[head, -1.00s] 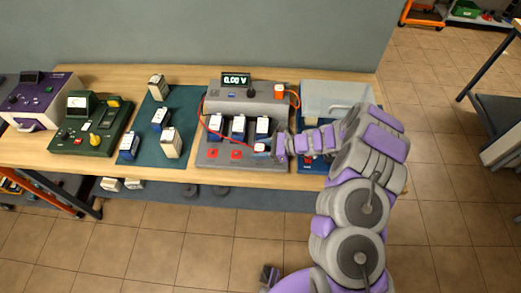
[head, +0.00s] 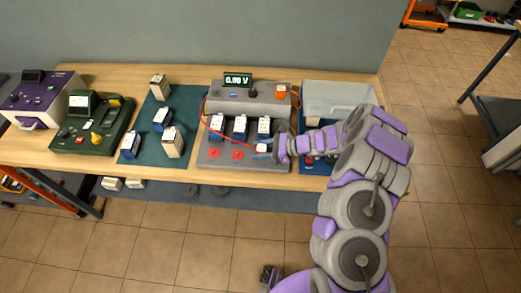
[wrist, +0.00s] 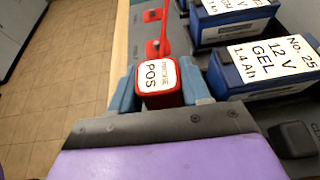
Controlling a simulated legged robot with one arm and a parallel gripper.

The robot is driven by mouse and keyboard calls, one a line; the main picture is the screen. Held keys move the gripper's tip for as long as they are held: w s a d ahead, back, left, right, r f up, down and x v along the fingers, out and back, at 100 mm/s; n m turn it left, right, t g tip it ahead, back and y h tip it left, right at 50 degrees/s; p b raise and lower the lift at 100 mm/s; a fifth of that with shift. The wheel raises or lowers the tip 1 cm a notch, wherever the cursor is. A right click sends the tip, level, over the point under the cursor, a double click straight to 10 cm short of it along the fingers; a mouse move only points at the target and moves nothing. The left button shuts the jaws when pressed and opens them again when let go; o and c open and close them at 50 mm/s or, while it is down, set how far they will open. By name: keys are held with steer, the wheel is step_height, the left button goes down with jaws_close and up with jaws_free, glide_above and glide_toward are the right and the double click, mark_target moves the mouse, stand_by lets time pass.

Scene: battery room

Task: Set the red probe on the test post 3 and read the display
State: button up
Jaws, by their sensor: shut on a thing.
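My gripper (head: 268,150) is shut on the red probe (head: 262,148). In the wrist view my blue fingers (wrist: 160,88) flank the probe's red block (wrist: 158,82), whose white top reads "POS". The probe is over the front right of the grey test station (head: 213,106), in front of the right battery. Two red test posts show at the left (head: 214,154) and middle (head: 237,155) of its front. The third post is hidden under the probe and gripper, so I cannot tell whether the tip touches it. The display (head: 237,79) reads 0.00 V.
Three blue-and-white batteries (head: 240,127) stand in the station. An orange block (head: 281,91) with an orange cable sits at its back right. More batteries (head: 161,118) stand on a teal mat to the left. A clear-lidded bin (head: 335,90) stands right, behind my arm.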

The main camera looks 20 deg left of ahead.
steer(key=shift+f+b, duration=0.35)
steer(key=shift+f, duration=0.2)
steer(key=o, duration=0.9)
steer(key=shift+p+v, duration=2.45)
steer(key=shift+v, duration=3.05)
steer(key=shift+r, duration=0.1)
